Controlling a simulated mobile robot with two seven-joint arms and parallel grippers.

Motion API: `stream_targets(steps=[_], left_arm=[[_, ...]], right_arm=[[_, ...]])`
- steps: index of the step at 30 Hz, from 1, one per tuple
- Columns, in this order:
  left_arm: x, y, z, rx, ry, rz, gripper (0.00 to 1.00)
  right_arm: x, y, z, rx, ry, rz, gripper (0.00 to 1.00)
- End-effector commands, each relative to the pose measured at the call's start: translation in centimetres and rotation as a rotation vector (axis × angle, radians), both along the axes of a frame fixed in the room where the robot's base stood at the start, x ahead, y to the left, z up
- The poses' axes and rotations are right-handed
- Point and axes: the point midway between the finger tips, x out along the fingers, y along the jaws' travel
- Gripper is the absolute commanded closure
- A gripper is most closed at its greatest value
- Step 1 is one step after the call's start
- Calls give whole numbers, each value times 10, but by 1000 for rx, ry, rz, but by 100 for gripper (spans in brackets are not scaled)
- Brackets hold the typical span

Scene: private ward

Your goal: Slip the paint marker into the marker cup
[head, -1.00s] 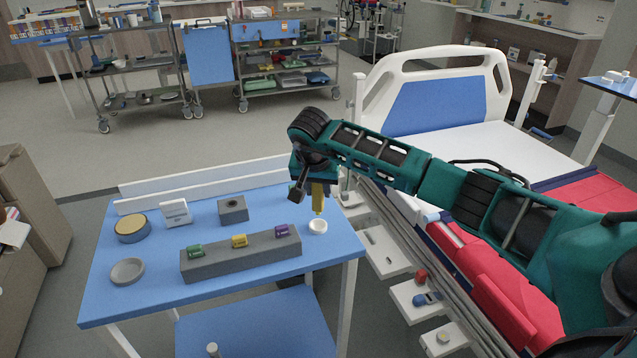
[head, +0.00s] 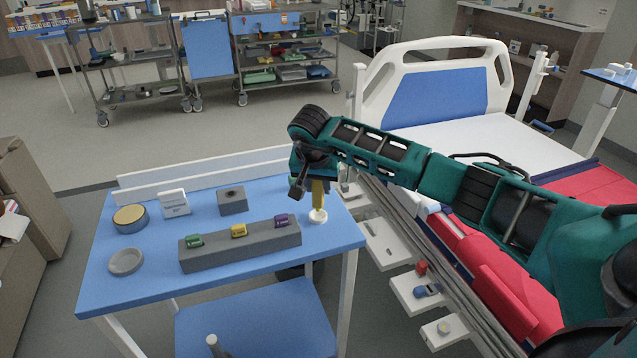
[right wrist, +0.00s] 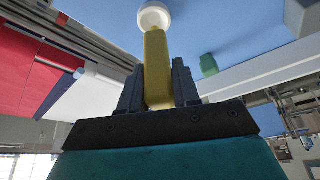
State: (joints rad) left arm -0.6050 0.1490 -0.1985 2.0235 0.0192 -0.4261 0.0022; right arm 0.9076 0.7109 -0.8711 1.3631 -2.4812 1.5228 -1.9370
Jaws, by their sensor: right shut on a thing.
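The yellow paint marker (head: 318,194) hangs roughly upright in my right gripper (head: 316,183), above the right part of the blue table. The gripper's fingers are shut on it, as the right wrist view (right wrist: 158,85) also shows. The small white round cup (head: 318,217), which I take for the marker cup, stands on the table directly below. The marker's lower end overlaps the cup's rim in the head view and meets the cup (right wrist: 154,14) in the right wrist view. I cannot tell how far inside it is. My left gripper is not in view.
A grey block (head: 240,252) with green, yellow and purple pieces lies left of the cup. The bed (head: 430,150) is on the right.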

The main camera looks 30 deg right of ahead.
Motion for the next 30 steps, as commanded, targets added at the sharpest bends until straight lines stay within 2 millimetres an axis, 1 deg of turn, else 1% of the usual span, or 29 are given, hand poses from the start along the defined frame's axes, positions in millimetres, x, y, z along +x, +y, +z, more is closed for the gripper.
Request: stream_targets(steps=[20,30], left_arm=[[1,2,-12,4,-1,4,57],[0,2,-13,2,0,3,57]], right_arm=[[0,0,-17,0,0,0,100],[0,0,-18,0,0,-1,100]])
